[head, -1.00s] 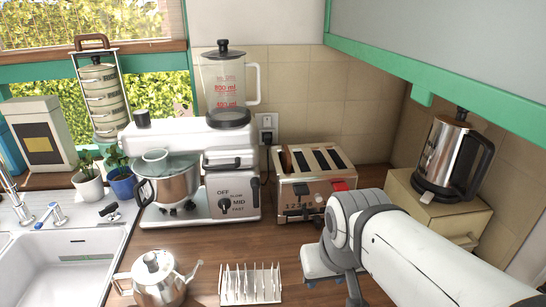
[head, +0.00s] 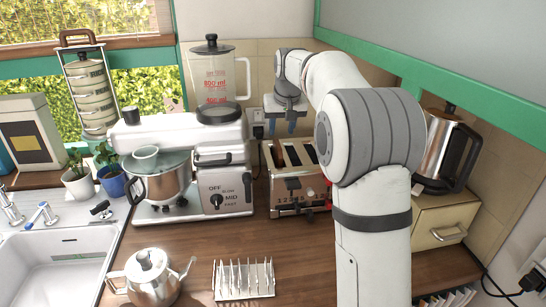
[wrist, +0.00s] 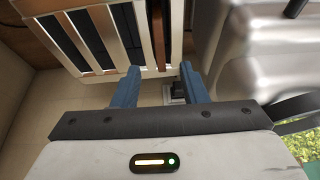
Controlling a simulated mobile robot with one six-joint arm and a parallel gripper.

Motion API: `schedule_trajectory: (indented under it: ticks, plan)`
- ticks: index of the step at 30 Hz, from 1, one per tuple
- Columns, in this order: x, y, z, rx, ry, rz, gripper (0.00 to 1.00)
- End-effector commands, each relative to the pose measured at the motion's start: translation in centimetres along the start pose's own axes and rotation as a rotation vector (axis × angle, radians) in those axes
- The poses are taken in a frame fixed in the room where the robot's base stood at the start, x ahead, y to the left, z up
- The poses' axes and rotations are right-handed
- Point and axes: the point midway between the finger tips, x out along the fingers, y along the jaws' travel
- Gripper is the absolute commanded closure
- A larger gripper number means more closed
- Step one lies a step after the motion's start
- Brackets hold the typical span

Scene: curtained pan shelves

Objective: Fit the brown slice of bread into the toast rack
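The toast rack (head: 243,281), a pale rack with several upright dividers, stands on the counter at the bottom middle of the head view; no bread shows in it. The brown slice of bread (head: 278,153) shows as a narrow brown edge at the left slot of the toaster (head: 291,190). My gripper (head: 281,129) is above the back of the toaster.
The stand mixer (head: 195,170) stands left of the toaster, close to it. A steel teapot (head: 148,278) is left of the rack. A kettle (head: 437,150) on a cream box (head: 440,225) stands at the right, and a green-edged cupboard (head: 450,82) hangs above.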

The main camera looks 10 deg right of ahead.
Motion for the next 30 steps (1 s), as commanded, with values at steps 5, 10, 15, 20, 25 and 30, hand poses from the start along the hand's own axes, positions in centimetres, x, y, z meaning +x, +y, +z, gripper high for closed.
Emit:
schedule_trajectory:
  ticks: [5,10,15,20,25,30]
  plan:
    - [1.4,0.0,-1.7,0.0,0.004,-0.002,0.61]
    - [3.2,0.0,-1.9,0.0,0.005,-0.002,0.61]
    - [5.2,0.0,-1.8,-0.001,0.002,-0.002,0.61]
    - [7.7,-0.1,-1.7,-0.001,0.004,-0.002,0.61]
    - [8.9,-0.1,-1.6,-0.001,0.006,-0.002,0.61]
    - [8.9,-0.1,-1.6,-0.002,0.007,-0.003,0.61]
